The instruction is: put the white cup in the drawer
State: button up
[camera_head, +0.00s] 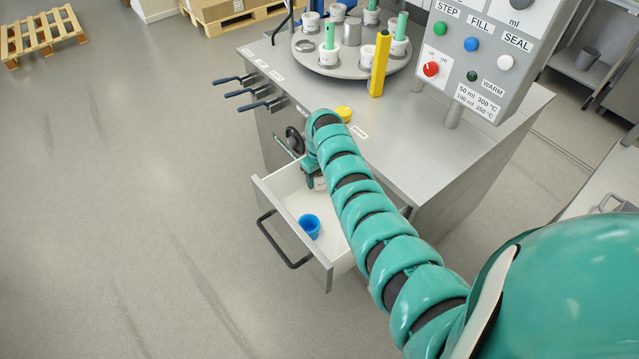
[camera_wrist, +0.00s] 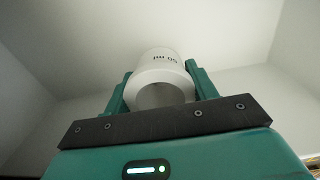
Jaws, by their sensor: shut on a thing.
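The white cup (camera_wrist: 161,70), with dark print on its side, is between the fingers of my gripper (camera_wrist: 158,88) in the wrist view. My gripper is shut on it. The drawer (camera_head: 277,199) is pulled open at the front of the steel cabinet in the head view. Its pale inner walls (camera_wrist: 110,42) surround the cup in the wrist view. In the head view my arm hides most of the gripper and cup at the drawer's back end. I cannot tell whether the cup touches the drawer floor.
The steel cabinet top (camera_head: 400,150) carries a round turntable (camera_head: 335,68), a yellow post (camera_head: 379,64) and a control panel (camera_head: 476,58). Blue-handled levers (camera_head: 250,90) stick out at the left.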

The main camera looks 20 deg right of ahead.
aim_at(319, 184)
jog(key=shift+f+b, duration=0.6)
jog(key=shift+f, duration=1.15)
jog(key=shift+f, duration=0.1)
jog(key=shift+f, duration=0.15)
jog(key=o, duration=1.1)
jog(key=shift+w+r+p, duration=0.1)
jog(key=shift+r+p, duration=0.35)
jog(key=shift+r, duration=0.9)
jog(key=shift+r+b, duration=0.55)
jog(key=shift+r, duration=4.35)
